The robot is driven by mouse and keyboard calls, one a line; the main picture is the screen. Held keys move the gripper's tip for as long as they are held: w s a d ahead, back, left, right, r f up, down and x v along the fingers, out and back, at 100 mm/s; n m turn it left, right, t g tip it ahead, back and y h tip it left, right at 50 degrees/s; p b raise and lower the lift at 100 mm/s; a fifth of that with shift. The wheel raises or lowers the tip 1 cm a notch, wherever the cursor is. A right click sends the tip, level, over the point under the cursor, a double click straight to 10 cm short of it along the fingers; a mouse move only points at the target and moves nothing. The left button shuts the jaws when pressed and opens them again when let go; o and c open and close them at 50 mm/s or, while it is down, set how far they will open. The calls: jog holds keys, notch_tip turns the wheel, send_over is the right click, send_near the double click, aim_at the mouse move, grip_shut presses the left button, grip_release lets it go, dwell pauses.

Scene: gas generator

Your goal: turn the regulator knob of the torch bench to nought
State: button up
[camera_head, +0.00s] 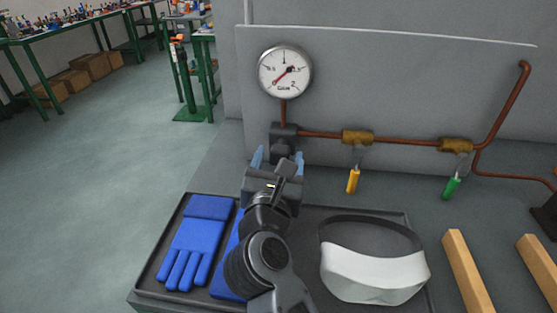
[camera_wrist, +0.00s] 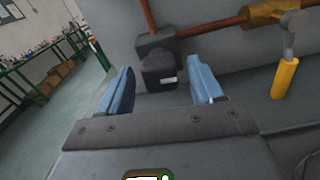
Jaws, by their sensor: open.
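The regulator knob (camera_wrist: 159,76) is a dark block with a small pale mark, on the dark regulator body (camera_head: 284,135) below the gauge. In the head view my arm partly hides it. The round white gauge (camera_head: 285,71) has a red needle pointing to the lower left, near the low end of its scale. My gripper (camera_head: 278,160) is open and empty in front of the regulator. In the wrist view its two blue fingers (camera_wrist: 160,88) stand apart, one on each side of the knob, which appears beyond the fingertips. I cannot tell the exact gap.
A copper pipe runs right to two brass valves with a yellow handle (camera_head: 353,181) and a green handle (camera_head: 451,188). Below, a dark tray (camera_head: 310,214) holds blue gloves (camera_head: 195,245) and a white visor (camera_head: 375,272). Wooden bars (camera_head: 468,270) lie at right.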

jog(key=c, duration=1.1)
jog(key=shift+o, duration=0.2)
jog(key=shift+r+p, duration=0.1)
jog(key=shift+p, duration=0.4)
jog(key=shift+r+n+p, duration=0.1)
jog(key=shift+n+p, duration=0.3)
jog(key=shift+n, duration=0.1)
jog(key=n+p, duration=0.2)
jog(key=p, duration=0.2)
jog(key=shift+r+n+p, duration=0.1)
jog(key=shift+n+p, duration=0.2)
jog(key=shift+n, duration=0.1)
jog(key=n+p, duration=0.5)
jog(key=p, duration=0.1)
jog(key=shift+a+n, duration=0.1)
jog(key=shift+n, duration=0.2)
jog(key=n, duration=0.2)
jog(key=n+p, duration=0.1)
jog(key=n, duration=0.1)
jog(key=shift+f+n, duration=0.3)
jog(key=shift+f, duration=0.05)
jog(key=n, duration=0.5)
jog(key=shift+f, duration=0.1)
